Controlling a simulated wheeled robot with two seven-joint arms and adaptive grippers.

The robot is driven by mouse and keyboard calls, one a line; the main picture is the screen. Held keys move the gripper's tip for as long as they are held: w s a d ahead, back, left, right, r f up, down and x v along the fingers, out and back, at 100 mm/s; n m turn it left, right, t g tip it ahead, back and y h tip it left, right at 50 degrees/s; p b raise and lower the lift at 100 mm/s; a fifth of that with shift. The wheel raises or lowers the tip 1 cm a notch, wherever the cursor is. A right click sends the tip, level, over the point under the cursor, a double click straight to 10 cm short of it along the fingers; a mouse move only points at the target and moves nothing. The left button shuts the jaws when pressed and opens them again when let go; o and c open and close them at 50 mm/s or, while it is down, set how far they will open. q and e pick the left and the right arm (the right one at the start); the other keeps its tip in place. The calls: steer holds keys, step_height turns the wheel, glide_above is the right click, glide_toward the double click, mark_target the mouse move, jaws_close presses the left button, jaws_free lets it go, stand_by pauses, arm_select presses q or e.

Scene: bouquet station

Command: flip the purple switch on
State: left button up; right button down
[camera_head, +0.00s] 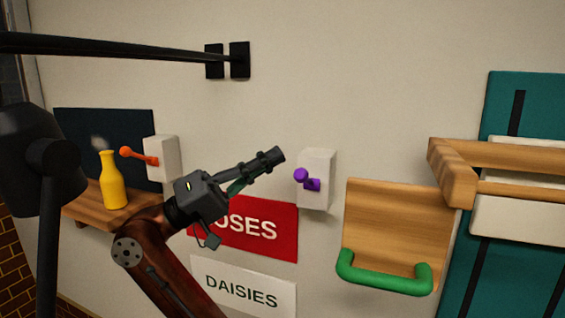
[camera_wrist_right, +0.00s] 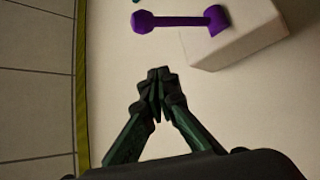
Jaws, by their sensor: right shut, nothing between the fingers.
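The purple switch (camera_head: 307,179) is a short lever with a round knob on a white box (camera_head: 318,165) fixed to the wall. In the head view its knob points left and toward me. My right gripper (camera_head: 278,155) is shut and empty, with its tips a little left of and above the switch. In the right wrist view the purple switch (camera_wrist_right: 180,21) lies beyond the shut fingertips (camera_wrist_right: 158,75), and a gap shows between them. The white box (camera_wrist_right: 235,35) is at the upper right there. My left gripper does not show clearly in either view.
An orange switch (camera_head: 140,157) on another white box and a yellow bottle (camera_head: 113,182) on a wooden shelf (camera_head: 90,200) are at left. A red ROSES sign (camera_head: 265,230) and DAISIES sign (camera_head: 243,288) are below. A wooden panel with green handle (camera_head: 385,283) is right of the switch.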

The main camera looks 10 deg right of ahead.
steer(key=s+d+p, duration=0.1)
steer(key=s+d+f+p, duration=0.1)
steer(key=s, duration=0.1)
steer(key=shift+d, duration=0.2)
stand_by(0.3)
